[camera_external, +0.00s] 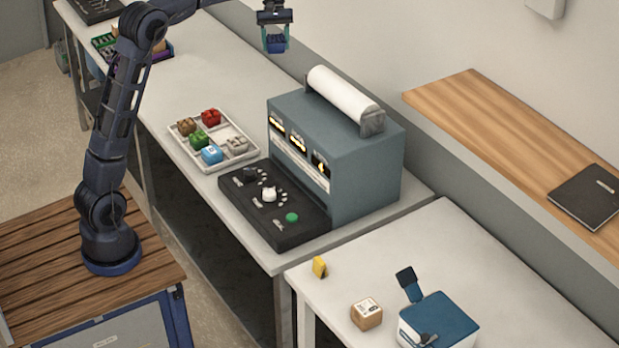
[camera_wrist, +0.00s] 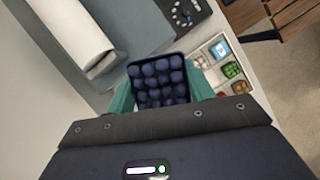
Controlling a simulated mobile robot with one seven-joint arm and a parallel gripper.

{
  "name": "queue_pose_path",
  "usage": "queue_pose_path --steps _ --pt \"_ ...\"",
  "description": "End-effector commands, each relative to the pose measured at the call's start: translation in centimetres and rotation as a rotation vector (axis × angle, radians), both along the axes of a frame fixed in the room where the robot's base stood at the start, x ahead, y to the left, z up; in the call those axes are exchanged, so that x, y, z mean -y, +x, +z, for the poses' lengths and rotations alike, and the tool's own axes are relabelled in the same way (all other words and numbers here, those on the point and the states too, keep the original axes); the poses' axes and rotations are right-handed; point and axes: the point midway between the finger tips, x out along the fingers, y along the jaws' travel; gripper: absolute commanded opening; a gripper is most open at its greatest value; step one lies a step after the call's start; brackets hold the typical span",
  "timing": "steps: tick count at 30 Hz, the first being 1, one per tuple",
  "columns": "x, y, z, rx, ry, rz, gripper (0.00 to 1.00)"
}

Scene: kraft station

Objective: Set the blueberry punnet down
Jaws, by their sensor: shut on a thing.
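The blueberry punnet (camera_wrist: 158,82) is a dark blue square tray of round berries, held between the teal fingers of my gripper (camera_wrist: 163,97) in the wrist view. In the external view my gripper (camera_external: 275,40) is at the top middle, shut on the punnet (camera_external: 275,44), which hangs level above the far part of the white bench (camera_external: 222,62). The punnet's underside and its height over the bench cannot be judged exactly.
A grey-blue machine (camera_external: 345,165) with a paper roll (camera_external: 343,94) and a black control panel (camera_external: 272,205) stands on the bench. Left of it is a white tray (camera_external: 240,163) with several small coloured items. Bare bench lies behind the tray. A wooden shelf (camera_external: 500,130) runs along the wall.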

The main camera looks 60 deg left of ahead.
Motion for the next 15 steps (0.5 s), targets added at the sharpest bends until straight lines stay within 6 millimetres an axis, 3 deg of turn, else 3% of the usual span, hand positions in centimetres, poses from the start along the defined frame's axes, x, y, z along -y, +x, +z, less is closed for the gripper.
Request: queue_pose_path --steps 1,6,15 --pt "2.5 0.8 0.0 0.000 0.001 -0.045 0.29" --pt "9.8 2.4 0.0 0.000 0.003 -0.182 0.29" --pt "22.9 3.4 0.0 -0.002 0.003 -0.416 0.29"
